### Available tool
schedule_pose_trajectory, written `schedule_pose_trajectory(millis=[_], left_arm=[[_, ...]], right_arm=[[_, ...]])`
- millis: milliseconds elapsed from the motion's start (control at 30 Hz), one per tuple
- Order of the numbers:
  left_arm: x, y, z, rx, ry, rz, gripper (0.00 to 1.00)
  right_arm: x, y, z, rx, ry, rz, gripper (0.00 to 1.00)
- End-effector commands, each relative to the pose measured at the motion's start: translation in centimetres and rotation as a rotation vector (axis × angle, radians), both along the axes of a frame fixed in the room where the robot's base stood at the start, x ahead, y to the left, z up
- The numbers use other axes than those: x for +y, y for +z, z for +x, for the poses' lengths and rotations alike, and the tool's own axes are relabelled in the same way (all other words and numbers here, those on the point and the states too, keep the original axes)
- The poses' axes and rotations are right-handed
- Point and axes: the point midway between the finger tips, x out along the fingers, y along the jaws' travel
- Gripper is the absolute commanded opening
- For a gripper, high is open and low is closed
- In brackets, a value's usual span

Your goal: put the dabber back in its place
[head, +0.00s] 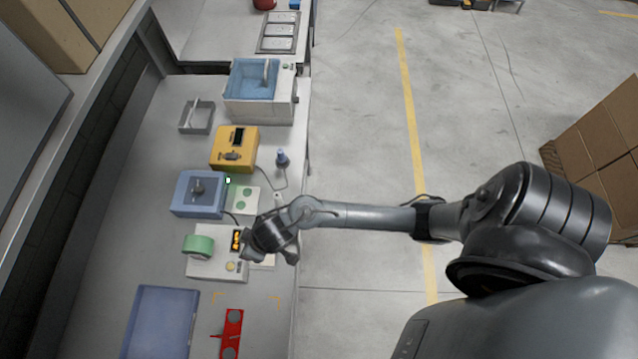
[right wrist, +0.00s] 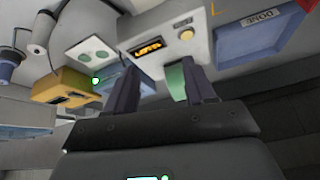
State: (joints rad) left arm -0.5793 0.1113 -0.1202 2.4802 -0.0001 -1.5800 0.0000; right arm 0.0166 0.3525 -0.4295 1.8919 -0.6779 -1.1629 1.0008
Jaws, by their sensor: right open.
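A small blue upright piece with a wide base (head: 282,158) stands near the bench's right edge; it may be the dabber, but I cannot be sure. It seems to show at the left edge of the right wrist view (right wrist: 9,62). A pale grey cylinder with a cable (right wrist: 42,32) is beside it there. My right gripper (head: 268,256) hangs over the bench by the white box with an orange display (head: 215,266). Its jaws (right wrist: 160,90) are open with nothing seen held between them. The dabber's place cannot be told for certain. My left gripper is out of view.
A blue box (head: 198,193), a pad with two green discs (head: 244,201), a yellow box (head: 234,148) and a water basin (head: 262,82) line the bench. A blue tray (head: 160,322) and red fixture (head: 232,332) lie in front.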

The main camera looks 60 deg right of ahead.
Motion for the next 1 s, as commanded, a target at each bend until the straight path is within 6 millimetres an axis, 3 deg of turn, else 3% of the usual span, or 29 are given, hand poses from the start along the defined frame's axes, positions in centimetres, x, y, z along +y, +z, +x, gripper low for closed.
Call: schedule_pose_trajectory(millis=[67,300,500,667,1000], left_arm=[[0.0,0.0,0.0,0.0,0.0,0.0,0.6],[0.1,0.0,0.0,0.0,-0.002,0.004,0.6],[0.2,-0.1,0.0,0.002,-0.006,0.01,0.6],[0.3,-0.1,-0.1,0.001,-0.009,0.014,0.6],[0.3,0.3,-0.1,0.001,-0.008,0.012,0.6]], right_arm=[[-0.6,1.7,-2.7,-0.013,-0.017,-0.017,0.54],[-6.3,5.7,-10.2,0.064,-0.071,-0.103,0.54],[-9.4,7.4,-14.5,0.136,-0.084,-0.129,0.54],[-10.1,7.8,-15.6,0.157,-0.082,-0.134,0.54],[-10.1,8.2,-15.6,0.156,-0.08,-0.135,0.54]])
